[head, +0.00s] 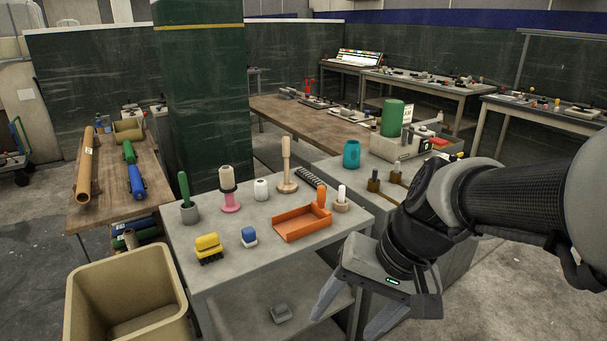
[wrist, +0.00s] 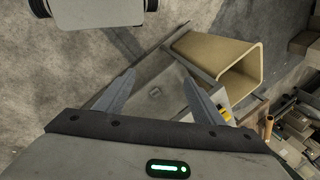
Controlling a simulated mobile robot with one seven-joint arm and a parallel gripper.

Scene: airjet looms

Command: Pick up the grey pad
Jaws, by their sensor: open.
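The grey pad (head: 281,313) is a small dark grey block lying on the lower shelf (head: 250,308) of the grey table, left of my gripper in the head view. A small grey shape between the fingers in the wrist view appears to be the same pad (wrist: 155,91). My gripper (head: 350,316) is open and empty, pointing down near the front right of the table. Its two fingers also show spread in the wrist view (wrist: 158,78). The pad is apart from the fingers.
The grey tabletop (head: 225,265) overhangs the shelf and holds a yellow brush (head: 208,247), a blue-topped brush (head: 249,237), an orange tray (head: 302,222) and several spools and handled tools. A tan bin (head: 125,295) stands left of the table. Bare floor shows at the lower right.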

